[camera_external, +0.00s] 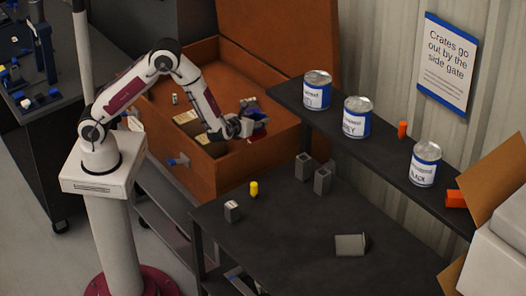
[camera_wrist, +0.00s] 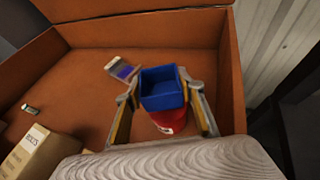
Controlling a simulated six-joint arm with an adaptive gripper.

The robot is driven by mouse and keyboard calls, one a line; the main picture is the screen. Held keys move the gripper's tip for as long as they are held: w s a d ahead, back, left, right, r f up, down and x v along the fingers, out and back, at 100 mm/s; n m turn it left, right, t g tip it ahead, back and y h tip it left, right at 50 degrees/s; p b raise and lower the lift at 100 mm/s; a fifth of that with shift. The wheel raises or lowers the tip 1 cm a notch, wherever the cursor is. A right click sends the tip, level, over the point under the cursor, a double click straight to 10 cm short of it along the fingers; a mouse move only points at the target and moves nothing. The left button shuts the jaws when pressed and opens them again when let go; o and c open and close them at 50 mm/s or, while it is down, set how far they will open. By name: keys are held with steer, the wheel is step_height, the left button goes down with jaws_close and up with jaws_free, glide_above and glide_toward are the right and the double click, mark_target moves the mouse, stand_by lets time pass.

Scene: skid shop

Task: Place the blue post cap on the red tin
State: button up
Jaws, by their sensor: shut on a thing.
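The blue post cap (camera_wrist: 163,88) is a square, open-topped blue piece held between the two fingers of my gripper (camera_wrist: 164,98) in the wrist view. In the external view my gripper (camera_external: 251,124) and the blue cap (camera_external: 262,119) are over the large wooden crate. The red tin (camera_wrist: 174,121) stands in the crate directly below the cap, its upper part hidden by it. A little of the red tin (camera_external: 255,138) shows under my gripper in the external view. I cannot tell whether cap and tin touch.
The wooden crate (camera_wrist: 92,92) has walls around the tin. A grey and blue item (camera_wrist: 121,66) lies close behind the cap. A bolts box (camera_wrist: 36,150) stands at left. The crate's open lid (camera_external: 290,50) rises behind. A dark shelf (camera_external: 385,150) with several cans is at right.

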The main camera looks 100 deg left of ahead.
steer(key=shift+f, duration=1.3)
steer(key=shift+f, duration=0.15)
steer(key=o, duration=1.1)
steer(key=shift+c, duration=0.2)
steer(key=shift+d+r, duration=0.1)
steer(key=shift+r, duration=0.1)
steer(key=v, duration=1.2)
steer(key=shift+w, duration=0.1)
